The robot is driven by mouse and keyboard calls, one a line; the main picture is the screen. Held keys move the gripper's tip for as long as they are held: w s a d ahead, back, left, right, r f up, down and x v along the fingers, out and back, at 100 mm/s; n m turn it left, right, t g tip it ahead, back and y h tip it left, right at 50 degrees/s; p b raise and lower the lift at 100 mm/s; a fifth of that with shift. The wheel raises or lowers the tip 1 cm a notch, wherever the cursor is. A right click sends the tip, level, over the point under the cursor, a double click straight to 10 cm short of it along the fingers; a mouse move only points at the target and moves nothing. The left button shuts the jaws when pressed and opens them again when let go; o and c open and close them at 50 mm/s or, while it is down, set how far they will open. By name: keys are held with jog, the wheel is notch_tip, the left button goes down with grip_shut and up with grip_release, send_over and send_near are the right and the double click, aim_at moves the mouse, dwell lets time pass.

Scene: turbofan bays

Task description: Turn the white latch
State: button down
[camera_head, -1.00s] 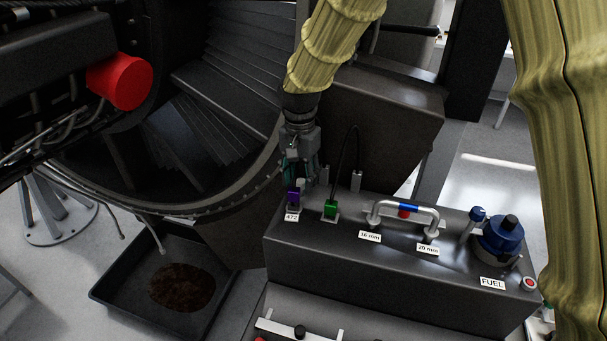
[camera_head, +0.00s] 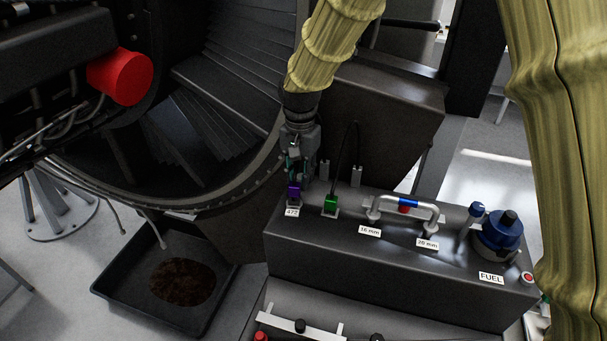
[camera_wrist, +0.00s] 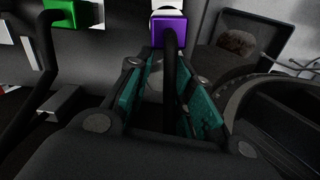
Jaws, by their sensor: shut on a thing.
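I cannot pick out a white latch for certain in either view. A pale bar with a dark knob (camera_head: 300,325) lies at the bottom edge of the head view, partly cut off. My gripper (camera_head: 297,177) points down at the back left of the dark box. It is shut on the purple connector (camera_head: 294,190), above the label "472". In the wrist view the purple connector (camera_wrist: 169,31) lies at the tips of the teal-padded fingers (camera_wrist: 170,62), with a black cable running back between them. The exact contact is partly hidden.
The engine's ring stands left of the arm. A black drip tray (camera_head: 125,283) lies on the floor.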

jog(key=n, duration=0.5)
jog(key=shift+d, duration=0.1)
dwell(0.3)
jog(key=c, duration=1.3)
grip_release()
jog(key=shift+o, duration=0.2)
jog(key=shift+r, duration=0.3)
notch_tip(320, 180, up, 11)
jog(key=shift+r, duration=0.2)
